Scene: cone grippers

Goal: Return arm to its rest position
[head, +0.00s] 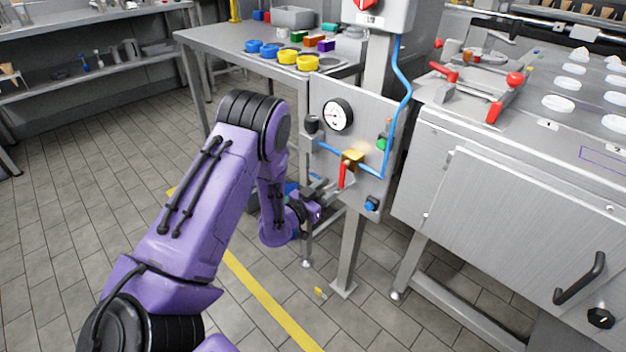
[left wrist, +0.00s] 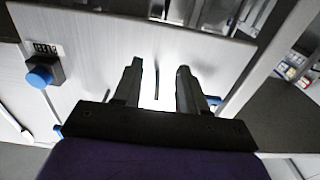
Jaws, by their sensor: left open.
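My left arm is purple with black joints and comes in from the left in the head view. Its gripper (head: 327,190) is at the front of the grey control panel (head: 322,97), close to the red lever (head: 343,174) below the gauge. Whether it touches the lever is hard to tell. My right gripper is not in view.
The panel carries a gauge (head: 337,114), a brass valve (head: 352,157), a blue hose (head: 401,80) and a blue knob (head: 371,204). A steel machine (head: 520,190) stands at the right. A table (head: 215,42) with coloured pieces stands behind. Tiled floor (head: 70,190) is clear at the left.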

